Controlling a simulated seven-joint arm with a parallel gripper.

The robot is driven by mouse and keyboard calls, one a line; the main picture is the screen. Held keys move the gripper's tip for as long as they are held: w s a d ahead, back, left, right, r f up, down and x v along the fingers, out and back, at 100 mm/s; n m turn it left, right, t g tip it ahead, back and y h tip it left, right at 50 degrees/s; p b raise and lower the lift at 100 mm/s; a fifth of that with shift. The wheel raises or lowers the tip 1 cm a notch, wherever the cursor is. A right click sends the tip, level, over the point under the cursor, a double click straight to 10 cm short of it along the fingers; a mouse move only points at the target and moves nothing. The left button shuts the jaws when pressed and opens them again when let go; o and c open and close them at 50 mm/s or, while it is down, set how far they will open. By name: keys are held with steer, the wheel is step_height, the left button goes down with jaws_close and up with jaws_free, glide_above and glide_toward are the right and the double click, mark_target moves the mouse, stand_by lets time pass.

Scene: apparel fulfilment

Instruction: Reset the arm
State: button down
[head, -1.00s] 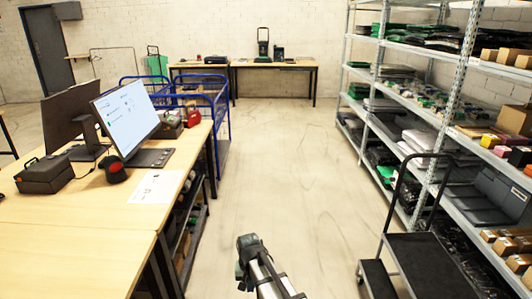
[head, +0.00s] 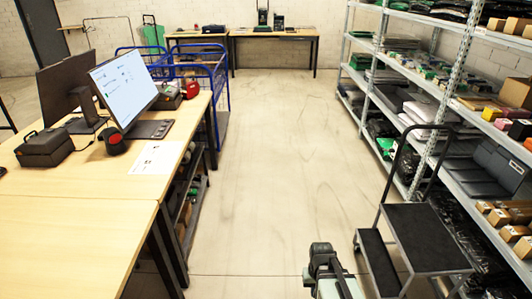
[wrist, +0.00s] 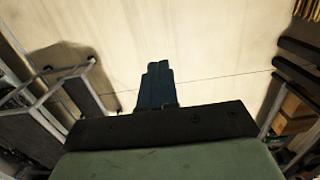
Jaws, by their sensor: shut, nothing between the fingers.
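My gripper (wrist: 157,86) shows in the wrist view with its dark blue fingers pressed together and nothing between them. It hangs over bare pale floor (wrist: 185,45) and touches nothing visible. In the head view, part of my arm shows at the bottom edge, right of centre, just left of a black step stool (head: 425,238). The fingers cannot be made out in that view.
Metal shelves (head: 462,80) with garments and boxes line the right. A wooden desk (head: 70,228) with monitors (head: 125,88) stands at left, with a blue-framed cart (head: 218,75) behind it. The aisle floor (head: 270,150) between them is clear.

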steer(key=s+f+g, duration=0.3)
steer(key=s+f, duration=0.6)
steer(key=s, duration=0.4)
steer(key=s+f+g, duration=0.3)
steer(key=s+f, duration=0.5)
steer(key=s, duration=0.6)
steer(key=shift+s+f, duration=0.25)
steer(key=shift+f, duration=0.1)
